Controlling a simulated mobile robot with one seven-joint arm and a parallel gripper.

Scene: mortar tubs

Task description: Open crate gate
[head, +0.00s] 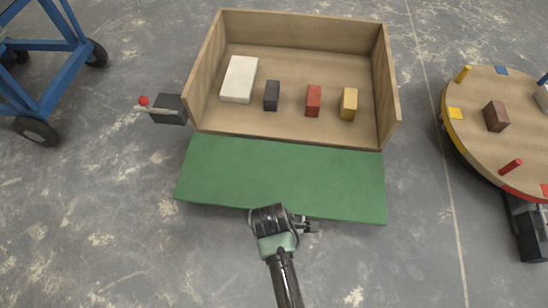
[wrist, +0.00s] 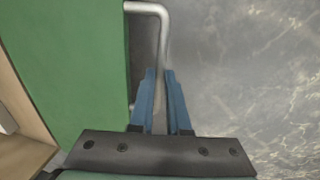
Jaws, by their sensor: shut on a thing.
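The wooden crate (head: 300,32) stands on the floor in the head view, its front side open. Its green gate (head: 280,175) is swung down and extends from the crate's front edge toward me. I cannot tell whether it touches the floor. The gate also fills the left of the wrist view (wrist: 75,70). A grey bar handle (wrist: 163,35) stands off the gate's edge. My gripper (wrist: 160,78) has its blue fingers closed around this handle. In the head view my gripper (head: 308,227) is at the gate's near edge, and the handle is mostly hidden.
Inside the crate are a white block (head: 239,79), a black block (head: 272,96), a red block (head: 313,100) and a yellow block (head: 349,103). A red-knobbed lever (head: 144,101) is left of the crate. A blue cart (head: 50,85) and a round table (head: 475,125) flank it.

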